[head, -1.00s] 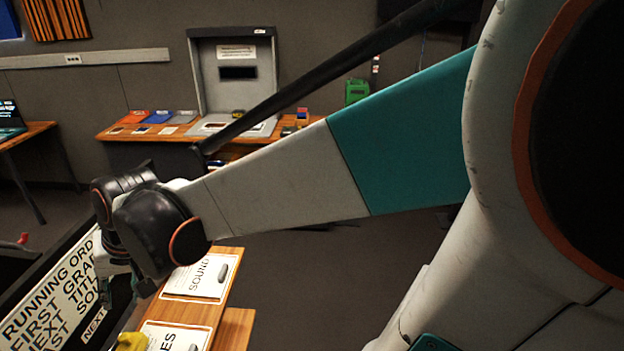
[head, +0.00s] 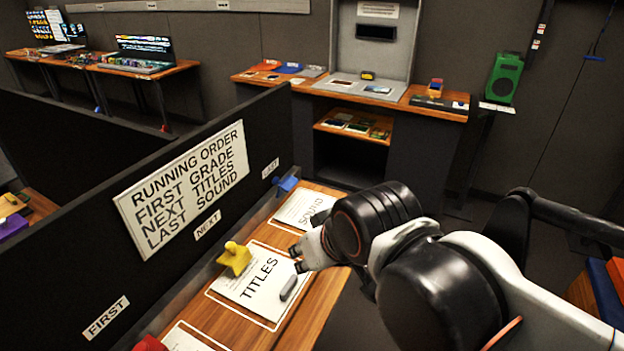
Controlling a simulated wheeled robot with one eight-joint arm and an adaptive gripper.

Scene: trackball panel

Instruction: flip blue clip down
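The blue clip (head: 286,184) is at the far end of the ledge along the black panel, beside the LAST label (head: 270,168). It appears to stick up from the ledge. My gripper (head: 297,259) is over the TITLES sheet (head: 262,284), nearer than the blue clip and to the right of the yellow clip (head: 235,258). Its fingertips look apart, with nothing between them. It is clear of the blue clip. Part of the gripper is hidden behind my wrist.
A red clip (head: 150,343) shows at the near end of the ledge. The SOUND sheet (head: 304,208) lies below the blue clip. The black panel (head: 120,215) stands along the left.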

